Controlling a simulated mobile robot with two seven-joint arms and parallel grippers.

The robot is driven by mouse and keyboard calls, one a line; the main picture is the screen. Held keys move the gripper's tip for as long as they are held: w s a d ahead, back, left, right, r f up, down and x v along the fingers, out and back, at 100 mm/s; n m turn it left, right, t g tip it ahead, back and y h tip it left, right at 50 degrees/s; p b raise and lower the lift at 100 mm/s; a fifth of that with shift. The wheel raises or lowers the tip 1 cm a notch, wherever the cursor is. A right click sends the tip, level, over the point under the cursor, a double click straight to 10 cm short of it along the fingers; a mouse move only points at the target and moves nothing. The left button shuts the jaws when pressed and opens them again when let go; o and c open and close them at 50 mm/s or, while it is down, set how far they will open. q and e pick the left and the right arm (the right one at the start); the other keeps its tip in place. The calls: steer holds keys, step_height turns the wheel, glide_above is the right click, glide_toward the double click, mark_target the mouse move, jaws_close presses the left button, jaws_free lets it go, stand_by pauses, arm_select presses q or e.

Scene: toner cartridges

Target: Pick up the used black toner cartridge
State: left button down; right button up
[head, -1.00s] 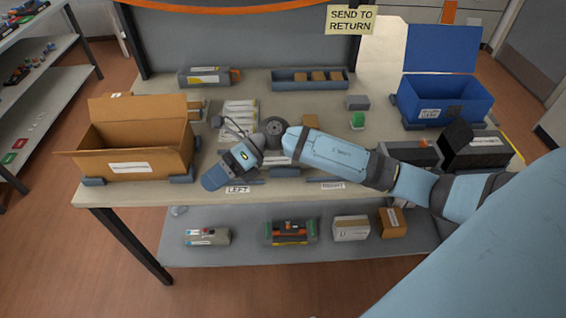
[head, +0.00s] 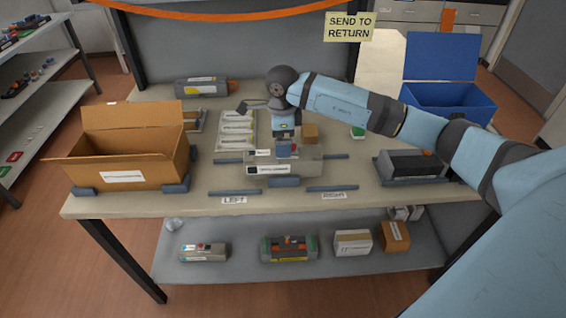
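A black cartridge (head: 412,163) sits in a low dark cradle (head: 380,178) on the right of the table; the frames do not show whether it is the used one. My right gripper (head: 287,152) points down at a grey block with black-and-white labels (head: 308,163) in the middle of the table, well left of the black cartridge. The fingertips are small and overlap the block, so I cannot tell if they touch it or are open. My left gripper is not in view.
An open cardboard box (head: 128,160) stands at the left, an open blue bin (head: 450,103) at the back right. A grey cartridge (head: 205,88) lies at the back. The lower shelf holds a grey cartridge (head: 204,252), a green-ended cartridge (head: 289,249) and small boxes (head: 352,242).

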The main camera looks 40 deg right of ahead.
mark_target(283, 162)
steer(key=shift+d+f+p, duration=0.1)
steer(key=shift+f+p, duration=0.2)
steer(key=shift+f, duration=2.8)
steer(key=c, duration=1.2)
